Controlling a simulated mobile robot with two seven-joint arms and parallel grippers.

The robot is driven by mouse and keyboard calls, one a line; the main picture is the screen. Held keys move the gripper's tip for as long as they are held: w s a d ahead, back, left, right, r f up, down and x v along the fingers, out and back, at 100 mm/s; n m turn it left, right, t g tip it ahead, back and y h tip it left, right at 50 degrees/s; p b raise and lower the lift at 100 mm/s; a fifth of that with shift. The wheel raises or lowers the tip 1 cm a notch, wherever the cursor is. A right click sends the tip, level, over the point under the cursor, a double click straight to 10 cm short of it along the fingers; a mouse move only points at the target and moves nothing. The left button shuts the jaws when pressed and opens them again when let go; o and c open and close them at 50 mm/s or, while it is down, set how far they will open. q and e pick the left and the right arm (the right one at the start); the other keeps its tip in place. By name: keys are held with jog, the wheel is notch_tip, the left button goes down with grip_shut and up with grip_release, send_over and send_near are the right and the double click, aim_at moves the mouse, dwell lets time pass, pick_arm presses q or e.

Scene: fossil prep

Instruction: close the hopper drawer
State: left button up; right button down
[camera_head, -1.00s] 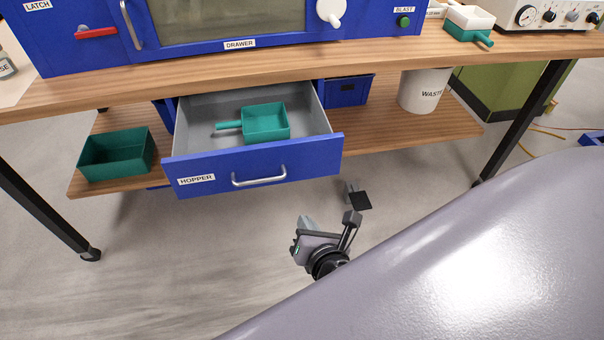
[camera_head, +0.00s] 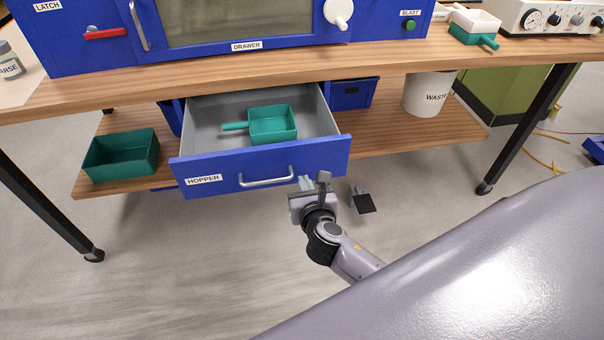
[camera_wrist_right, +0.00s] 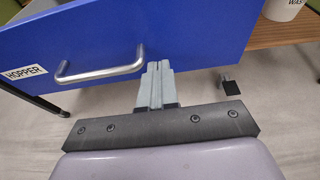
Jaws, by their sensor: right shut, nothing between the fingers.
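The hopper drawer (camera_head: 262,171) is blue with a grey inside and a HOPPER label. It stands pulled out under the bench top. Its silver handle (camera_head: 266,178) is on the front; in the right wrist view the handle (camera_wrist_right: 100,73) is left of my fingers. A teal scoop (camera_head: 272,124) lies inside the drawer. My right gripper (camera_head: 314,182) is shut and empty, just in front of the drawer front, right of the handle. In the right wrist view its fingertips (camera_wrist_right: 158,66) overlap the blue front's lower part; whether they touch cannot be told. My left gripper is not in view.
A teal bin (camera_head: 120,158) stands on the lower shelf at left, and a white waste bin (camera_head: 428,94) at right. The wooden bench top (camera_head: 300,66) overhangs the drawer. Dark bench legs (camera_head: 525,130) stand at both sides.

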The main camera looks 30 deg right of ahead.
aim_at(299, 166)
jog(key=shift+w+d, duration=0.25)
jog(key=shift+w, duration=0.6)
jog(key=shift+w+d, duration=0.25)
jog(key=shift+w, duration=0.6)
